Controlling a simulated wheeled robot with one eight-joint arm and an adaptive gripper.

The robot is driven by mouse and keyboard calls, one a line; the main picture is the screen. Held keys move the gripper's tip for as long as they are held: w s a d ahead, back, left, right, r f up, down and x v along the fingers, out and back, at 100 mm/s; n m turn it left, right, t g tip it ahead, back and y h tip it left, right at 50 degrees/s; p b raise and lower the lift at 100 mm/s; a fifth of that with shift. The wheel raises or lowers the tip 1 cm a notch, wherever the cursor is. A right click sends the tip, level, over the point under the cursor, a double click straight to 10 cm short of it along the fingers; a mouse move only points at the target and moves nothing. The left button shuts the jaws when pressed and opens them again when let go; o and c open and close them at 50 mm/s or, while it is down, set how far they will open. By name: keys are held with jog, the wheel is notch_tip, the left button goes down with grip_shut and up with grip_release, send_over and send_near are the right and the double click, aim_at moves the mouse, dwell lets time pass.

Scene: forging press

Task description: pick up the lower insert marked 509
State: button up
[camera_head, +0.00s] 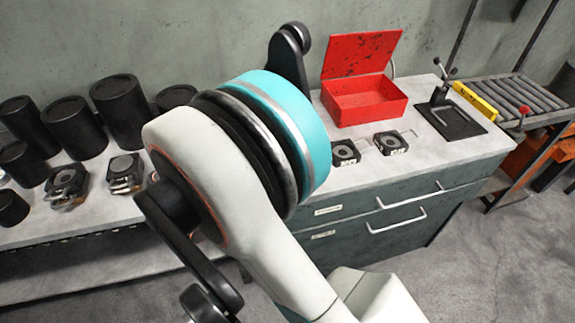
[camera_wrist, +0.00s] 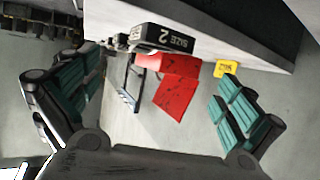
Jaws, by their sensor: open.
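Two small dark square inserts with round middles sit on the right bench in the head view, a left one (camera_head: 345,152) and a right one (camera_head: 391,142). Pale marks on their front faces are too small to read. Two similar dark blocks, one (camera_head: 68,183) and another (camera_head: 125,172), stand on the left bench. I cannot tell which piece is marked 509. My gripper (camera_wrist: 158,82) is open in the wrist view, its teal-padded fingers wide apart with nothing held between them. My arm hides the middle of the bench in the head view.
A red box (camera_head: 368,105) with its lid up stands behind the right inserts. Right of it are a black clamp stand (camera_head: 450,122), a yellow piece (camera_head: 475,100) and a roller conveyor (camera_head: 510,95). Several black cylinders (camera_head: 75,128) crowd the left bench. A dark "SIZE 2" block (camera_wrist: 172,38) shows in the wrist view.

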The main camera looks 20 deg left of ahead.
jog(key=b+x, duration=0.1)
jog(key=x, duration=0.4)
jog(key=shift+w+d+f, duration=0.2)
jog(key=shift+w+d, duration=0.05)
jog(key=shift+r+b+x, duration=0.2)
jog(key=shift+b+x, duration=1.1)
jog(key=shift+x, duration=1.6)
jog(key=shift+w, duration=0.1)
jog(key=shift+c, duration=0.2)
jog(key=shift+r, duration=0.1)
jog(key=c, duration=2)
